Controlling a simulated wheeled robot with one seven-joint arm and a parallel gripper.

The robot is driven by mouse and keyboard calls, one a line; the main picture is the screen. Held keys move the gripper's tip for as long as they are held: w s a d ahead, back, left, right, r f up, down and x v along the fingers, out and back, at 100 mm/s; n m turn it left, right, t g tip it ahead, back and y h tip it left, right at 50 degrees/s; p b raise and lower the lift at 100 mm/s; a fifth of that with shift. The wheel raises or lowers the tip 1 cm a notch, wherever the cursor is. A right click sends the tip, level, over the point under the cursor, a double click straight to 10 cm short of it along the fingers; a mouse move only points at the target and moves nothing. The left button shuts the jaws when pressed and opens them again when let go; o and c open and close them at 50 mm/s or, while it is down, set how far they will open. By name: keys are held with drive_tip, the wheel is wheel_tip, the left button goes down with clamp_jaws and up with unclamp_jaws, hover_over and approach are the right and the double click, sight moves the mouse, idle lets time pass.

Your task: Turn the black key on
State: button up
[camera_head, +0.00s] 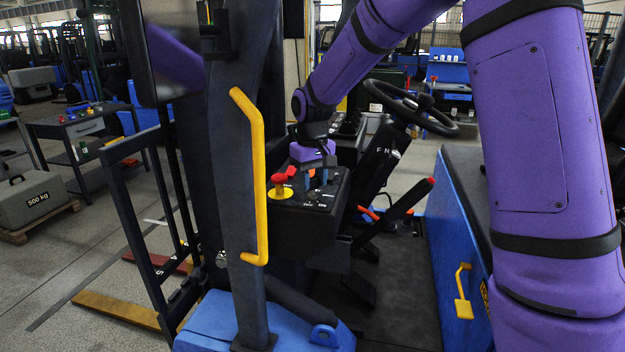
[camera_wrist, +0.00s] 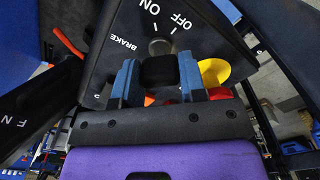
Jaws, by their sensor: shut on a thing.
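The black key (camera_wrist: 158,71) sits in a round silver lock on a dark control panel (camera_wrist: 98,62), with white ON, OFF and BRAKE lettering around it. In the wrist view the two blue fingers of my gripper (camera_wrist: 159,80) are on either side of the key and shut on it. The head view shows my gripper (camera_head: 317,177) pointing down at the panel (camera_head: 300,222); the key is too small and covered to make out there. I cannot tell clearly whether the key points to ON or OFF.
A red emergency button on a yellow base (camera_head: 279,191) stands just left of my gripper. A yellow grab rail (camera_head: 257,180) on a dark post is in front. A steering wheel (camera_head: 411,107) and levers are to the right.

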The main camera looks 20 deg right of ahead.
sight(313, 177)
drive_tip(key=shift+r, duration=0.1)
idle(0.4)
drive_tip(key=o, duration=0.9)
wheel_tip(313, 177, up, 10)
drive_tip(key=shift+f, duration=0.1)
drive_tip(key=shift+r, duration=0.45)
drive_tip(key=s+d+r+m+t, duration=0.1)
drive_tip(key=s+d+r, duration=0.15)
drive_tip(key=s, duration=0.55)
drive_tip(key=s+d+r+t, duration=0.2)
drive_tip(key=s+r, duration=0.2)
drive_tip(key=s, duration=0.4)
drive_tip(key=s+f, duration=0.1)
drive_tip(key=s, duration=0.5)
drive_tip(key=s+d+f+m+t, duration=0.1)
drive_tip(key=s, duration=0.4)
drive_tip(key=s+d+f+t, duration=0.1)
drive_tip(key=s, duration=0.5)
drive_tip(key=shift+s+d+f, duration=0.2)
drive_tip(key=shift+s+f, duration=0.05)
drive_tip(key=shift+s, duration=0.1)
